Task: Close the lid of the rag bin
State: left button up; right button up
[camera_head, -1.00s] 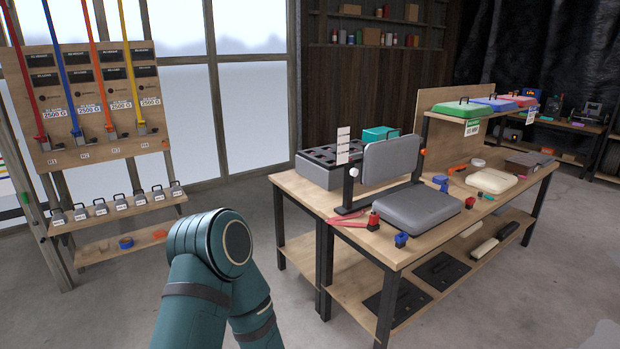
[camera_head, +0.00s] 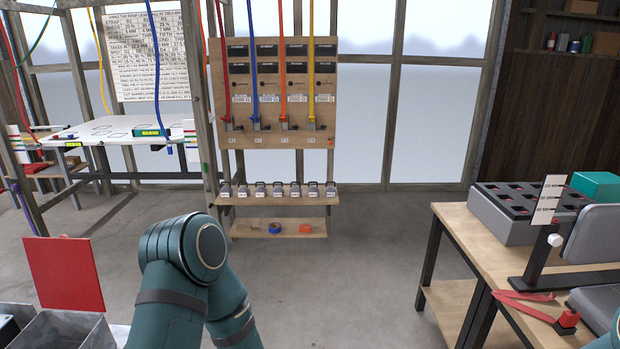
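The red lid (camera_head: 66,275) stands raised, nearly upright, at the lower left of the head view. Below and in front of it is an open grey metal bin (camera_head: 72,331), cut off by the bottom edge of the picture. It looks like the rag bin, with its lid open. What lies inside the bin is not clear. A teal arm of mine fills the lower middle, to the right of the bin, with its elbow up. Neither of my grippers shows.
A wooden workbench (camera_head: 463,232) with a grey slotted box (camera_head: 505,213) stands at the right. A strap board (camera_head: 272,165) with a weight shelf (camera_head: 275,199) stands ahead. A white table (camera_head: 115,128) is at the far left. Grey floor lies open in the middle.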

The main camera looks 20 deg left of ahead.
aim_at(63, 270)
jog(key=i+u, duration=0.5)
jog(key=i+l+u, duration=0.15)
jog(key=i+u, duration=0.3)
jog(key=i, duration=0.2)
jog(key=i+u, duration=0.25)
jog(key=u, duration=0.15)
jog(key=i+l+u, duration=0.2)
jog(key=u, duration=0.2)
jog(key=i+l+u, duration=0.2)
jog(key=u, duration=0.25)
jog(key=i+l+u, duration=0.15)
jog(key=u, duration=0.25)
jog(key=i+l+u, duration=0.2)
jog(key=u, duration=0.2)
jog(key=i+l+u, duration=0.15)
jog(key=u, duration=0.25)
jog(key=i+l+u, duration=0.15)
jog(key=l+u, duration=0.25)
jog(key=i+l+u, duration=0.15)
jog(key=l+u, duration=0.65)
jog(key=k+j+u, duration=0.1)
jog(key=j, duration=0.2)
